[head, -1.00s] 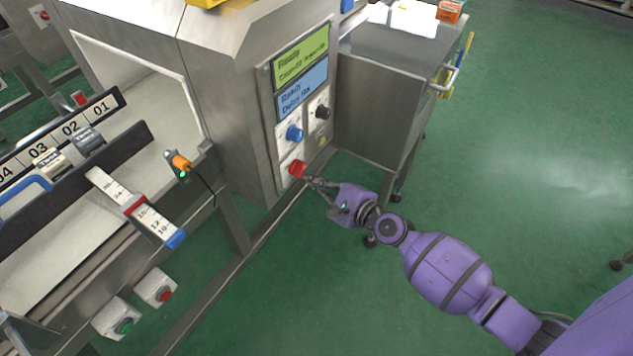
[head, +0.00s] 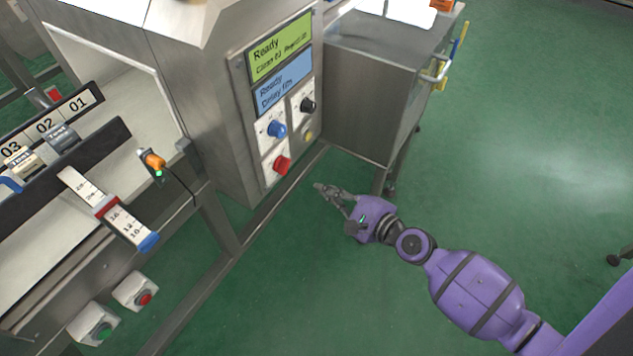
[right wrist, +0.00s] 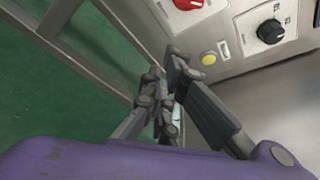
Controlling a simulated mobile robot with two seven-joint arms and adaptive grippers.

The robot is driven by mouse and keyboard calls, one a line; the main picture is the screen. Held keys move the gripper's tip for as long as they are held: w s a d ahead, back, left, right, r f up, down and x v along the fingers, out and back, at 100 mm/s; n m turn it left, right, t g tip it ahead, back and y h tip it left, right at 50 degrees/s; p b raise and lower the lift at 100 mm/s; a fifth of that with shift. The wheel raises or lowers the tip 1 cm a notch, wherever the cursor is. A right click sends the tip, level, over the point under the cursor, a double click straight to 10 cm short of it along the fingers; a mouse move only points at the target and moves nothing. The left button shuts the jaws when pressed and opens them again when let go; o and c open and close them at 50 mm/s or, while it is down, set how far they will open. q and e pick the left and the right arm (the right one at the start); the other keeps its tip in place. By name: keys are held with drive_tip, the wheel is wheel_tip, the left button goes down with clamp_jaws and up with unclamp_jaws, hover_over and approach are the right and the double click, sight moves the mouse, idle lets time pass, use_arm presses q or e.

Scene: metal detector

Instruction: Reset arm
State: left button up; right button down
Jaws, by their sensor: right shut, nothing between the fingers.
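My right gripper (head: 328,191) is shut and empty. In the head view it hangs over the green floor, just right of and below the red knob (head: 282,164) on the machine's control panel, apart from it. In the right wrist view the gripper's fingers (right wrist: 170,85) are together, with the panel behind them. The purple right arm (head: 465,280) reaches in from the lower right. My left gripper is not in view.
The metal detector's panel (head: 279,85) has two displays reading "Ready", a blue knob (head: 277,129) and a black knob (head: 308,105). A steel cabinet (head: 370,85) stands behind the gripper. The conveyor (head: 60,220) is at left.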

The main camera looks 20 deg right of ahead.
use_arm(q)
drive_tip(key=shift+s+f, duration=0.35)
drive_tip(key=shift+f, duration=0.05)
use_arm(e)
drive_tip(key=shift+v, duration=1.1)
